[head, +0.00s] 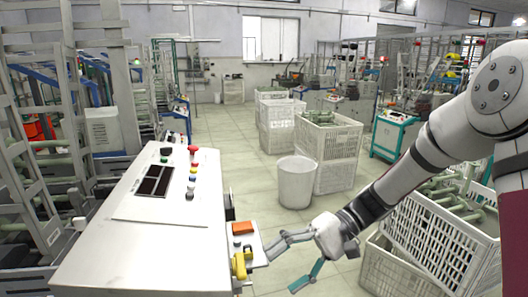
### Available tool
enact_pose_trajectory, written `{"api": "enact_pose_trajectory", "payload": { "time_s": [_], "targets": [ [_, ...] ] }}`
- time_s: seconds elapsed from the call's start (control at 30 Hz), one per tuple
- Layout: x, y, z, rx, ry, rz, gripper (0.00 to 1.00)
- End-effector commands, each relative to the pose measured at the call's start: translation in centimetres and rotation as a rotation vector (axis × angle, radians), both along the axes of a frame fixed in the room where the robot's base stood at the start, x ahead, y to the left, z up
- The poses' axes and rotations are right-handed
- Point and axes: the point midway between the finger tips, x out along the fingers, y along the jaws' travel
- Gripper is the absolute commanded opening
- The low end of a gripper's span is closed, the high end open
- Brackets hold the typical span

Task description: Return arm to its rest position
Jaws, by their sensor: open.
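My arm (400,175) reaches in from the right edge and slopes down to the lower middle of the head view. My gripper (283,271) is at its end, with its fingers spread wide and nothing seen between them. The upper finger reaches left to the edge of a small side panel (247,240) on the machine; I cannot tell whether it touches. This panel carries a yellow switch (240,265) and an orange block (242,228).
A white machine cabinet (110,250) with several buttons fills the lower left. Stacked white crates (440,245) stand at right, behind my arm. A white bin (296,183) and more crates (330,150) stand mid-floor. The aisle floor (230,140) is clear.

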Motion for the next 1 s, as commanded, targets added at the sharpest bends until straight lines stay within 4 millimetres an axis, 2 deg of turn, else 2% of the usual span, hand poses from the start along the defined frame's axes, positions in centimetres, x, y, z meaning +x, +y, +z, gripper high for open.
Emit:
{"api": "enact_pose_trajectory", "payload": {
  "time_s": [0.03,0.5,0.8,1.0],
  "targets": [
    [-1.3,-0.3,1.4,-0.067,-0.024,0.019,0.75],
    [-11.3,-5.7,9.7,-0.626,-0.258,0.030,0.75],
    [-17.1,-10.0,14.6,-0.886,-0.465,-0.075,0.75],
    [-20.5,-12.6,17.3,-0.999,-0.610,-0.178,0.75]
  ]
}}
